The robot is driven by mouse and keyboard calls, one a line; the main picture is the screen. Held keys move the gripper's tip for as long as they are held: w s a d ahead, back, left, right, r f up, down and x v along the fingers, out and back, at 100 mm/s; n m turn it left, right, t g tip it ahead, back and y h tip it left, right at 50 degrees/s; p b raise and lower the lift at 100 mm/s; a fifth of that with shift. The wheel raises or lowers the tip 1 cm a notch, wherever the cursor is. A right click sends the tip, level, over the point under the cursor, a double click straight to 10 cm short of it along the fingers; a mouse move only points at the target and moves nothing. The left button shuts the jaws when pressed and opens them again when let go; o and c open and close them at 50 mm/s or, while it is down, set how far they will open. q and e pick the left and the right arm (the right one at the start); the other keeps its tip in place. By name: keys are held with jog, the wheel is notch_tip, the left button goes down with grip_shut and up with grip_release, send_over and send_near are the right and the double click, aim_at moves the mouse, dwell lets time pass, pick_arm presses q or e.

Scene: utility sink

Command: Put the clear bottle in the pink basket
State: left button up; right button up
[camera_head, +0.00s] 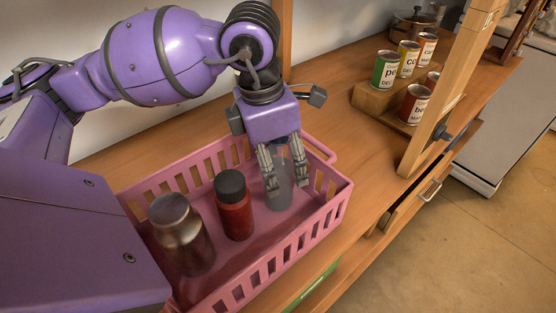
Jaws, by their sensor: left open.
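The pink basket (334,187) stands on the wooden counter, partly covered by my left arm at its left side. The clear bottle (280,190) is inside the basket, at its right part, and looks upright. My left gripper (285,187) points down into the basket with its open fingers on either side of the clear bottle. Whether the fingers touch the bottle I cannot tell. The bottle's top is hidden behind the gripper. My right gripper is not in view.
A red bottle with a dark cap (234,206) and a brown metallic bottle (181,235) also stand in the basket. Several cans, including a green one (386,70), sit on a wooden rack (373,101) at the right. A wooden post (440,100) rises beside it.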

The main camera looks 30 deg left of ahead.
pick_arm(q)
jog(key=r, duration=0.4)
jog(key=s+r, duration=0.1)
jog(key=r, duration=0.3)
jog(key=a+r, duration=0.1)
jog(key=r, duration=0.3)
jog(key=shift+s, duration=0.2)
